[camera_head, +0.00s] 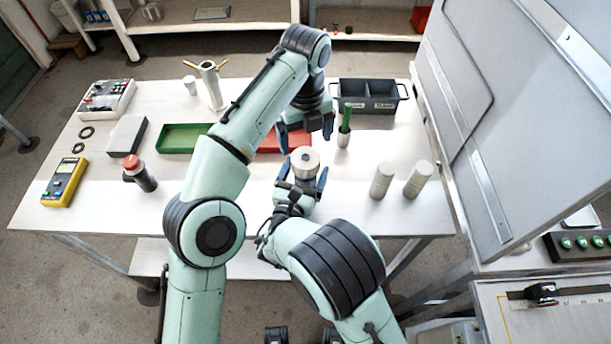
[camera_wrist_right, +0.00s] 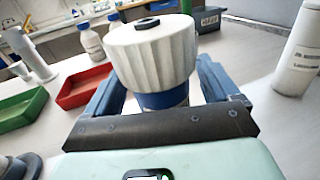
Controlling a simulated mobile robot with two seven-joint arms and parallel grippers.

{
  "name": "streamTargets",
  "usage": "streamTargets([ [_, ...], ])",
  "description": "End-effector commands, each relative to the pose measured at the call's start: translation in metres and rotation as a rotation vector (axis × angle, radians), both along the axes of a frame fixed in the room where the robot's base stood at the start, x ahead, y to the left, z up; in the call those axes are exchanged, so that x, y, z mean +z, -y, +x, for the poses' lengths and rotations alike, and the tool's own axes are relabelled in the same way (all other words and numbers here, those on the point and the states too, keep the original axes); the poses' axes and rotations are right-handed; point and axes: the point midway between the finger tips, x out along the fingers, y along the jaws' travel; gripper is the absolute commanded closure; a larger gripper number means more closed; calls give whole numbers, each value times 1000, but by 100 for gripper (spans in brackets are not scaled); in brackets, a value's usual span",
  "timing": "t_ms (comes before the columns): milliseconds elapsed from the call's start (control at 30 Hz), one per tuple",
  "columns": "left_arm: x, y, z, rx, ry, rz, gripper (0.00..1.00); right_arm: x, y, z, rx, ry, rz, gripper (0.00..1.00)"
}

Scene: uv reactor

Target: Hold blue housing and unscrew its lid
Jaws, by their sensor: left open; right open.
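The blue housing (camera_wrist_right: 165,99) stands upright on the table with a ribbed white lid (camera_wrist_right: 152,52) on top, which has a dark raised piece at its centre. In the head view the lid (camera_head: 305,160) hides most of the housing. My right gripper (camera_head: 301,176) is open, with its blue fingers on either side of the housing below the lid. I cannot tell whether the fingers touch it. My left gripper (camera_head: 306,135) is open and empty, pointing down just behind the lid, near the red tray.
A red tray (camera_head: 270,145) and a green tray (camera_head: 170,140) lie behind and left. A green-topped tube (camera_head: 345,120) and a dark divided bin (camera_head: 366,108) stand behind right. Two white cylinders (camera_head: 383,180) (camera_head: 418,180) stand right. A red-capped dark cylinder (camera_head: 138,172) stands left.

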Motion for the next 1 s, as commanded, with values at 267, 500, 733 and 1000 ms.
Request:
streamTargets([
  [267, 0, 0, 0, 0, 0, 0, 7, 0, 1, 3, 0, 0, 0, 12],
  [500, 0, 0, 0, 0, 0, 0, 7, 0, 1, 3, 0, 0, 0, 70],
  [733, -1, 1, 0, -1, -2, 4, 7, 0, 1, 3, 0, 0, 0, 100],
  [1000, -3, 2, -1, -5, -7, 8, 7, 0, 1, 3, 0, -1, 0, 100],
])
